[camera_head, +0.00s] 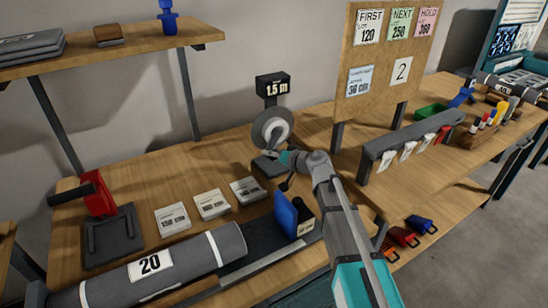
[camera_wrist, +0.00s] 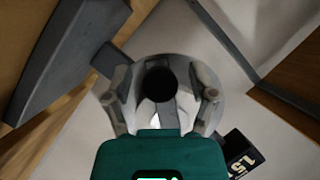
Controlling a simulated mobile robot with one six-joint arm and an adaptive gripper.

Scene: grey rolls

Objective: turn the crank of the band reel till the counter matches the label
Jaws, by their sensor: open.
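The band reel (camera_head: 268,128) is a grey disc with a pale centre, standing at the back of the bench. Its black counter (camera_head: 272,87) above it reads 1.5 m; it also shows tilted in the wrist view (camera_wrist: 240,153). My gripper (camera_head: 287,157) is at the reel's lower right side. In the wrist view my gripper (camera_wrist: 160,97) is open, with a finger on each side of a dark round knob (camera_wrist: 160,84), apparently the crank's handle. I cannot tell whether the fingers touch it.
Several white cards (camera_head: 212,204) lie left of the reel. A grey roll (camera_head: 190,262) marked 20 lies in front, and a blue block (camera_head: 286,214) stands beside my arm. A pinboard (camera_head: 385,60) with several notes rises at right.

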